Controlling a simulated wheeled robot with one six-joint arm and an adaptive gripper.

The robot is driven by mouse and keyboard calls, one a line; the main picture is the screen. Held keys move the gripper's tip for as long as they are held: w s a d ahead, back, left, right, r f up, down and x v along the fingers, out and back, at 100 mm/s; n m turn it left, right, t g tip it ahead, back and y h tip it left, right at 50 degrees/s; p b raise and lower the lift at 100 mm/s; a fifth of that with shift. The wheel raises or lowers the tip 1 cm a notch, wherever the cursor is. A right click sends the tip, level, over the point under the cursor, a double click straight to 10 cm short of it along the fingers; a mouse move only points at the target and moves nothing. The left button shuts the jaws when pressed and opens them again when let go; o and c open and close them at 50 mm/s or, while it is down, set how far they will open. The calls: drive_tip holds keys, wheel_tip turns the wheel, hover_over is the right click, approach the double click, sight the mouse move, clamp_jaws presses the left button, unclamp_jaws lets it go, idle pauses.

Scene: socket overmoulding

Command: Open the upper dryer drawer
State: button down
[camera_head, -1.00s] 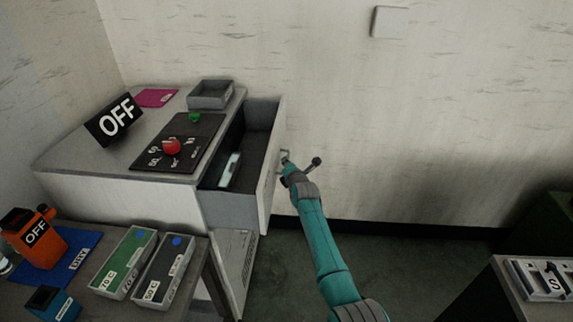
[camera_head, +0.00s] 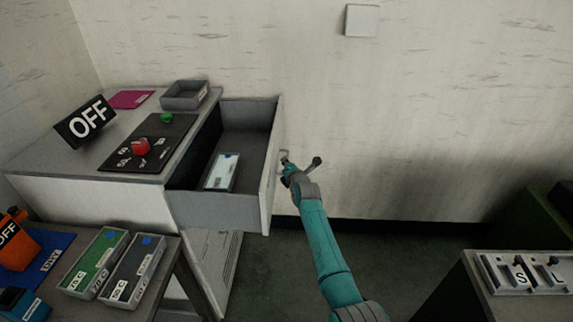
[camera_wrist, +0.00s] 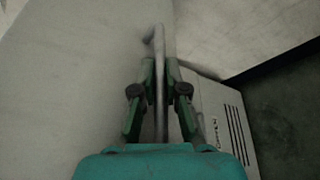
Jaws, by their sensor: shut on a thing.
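The upper dryer drawer (camera_head: 215,209) stands well out of the white dryer cabinet (camera_head: 95,205) in the head view. A flat light tray-like piece with a blue mark (camera_head: 221,172) lies inside it. My gripper (camera_head: 287,166) is at the drawer's front panel, on its right side. In the wrist view my gripper (camera_wrist: 159,70) has its two green fingers closed on the drawer handle (camera_wrist: 159,45), a thin grey bar. The drawer front fills the left of that view. In the head view the handle is mostly hidden by the gripper.
A black OFF sign (camera_head: 86,122), a control panel with a red knob (camera_head: 140,147) and a grey bin (camera_head: 185,95) are on the cabinet top. A side table (camera_head: 170,262) with green and grey boxes stands at front left. Floor right of the drawer is clear.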

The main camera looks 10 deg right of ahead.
drive_tip(key=c, duration=1.5)
unclamp_jaws()
drive_tip(key=shift+v, duration=6)
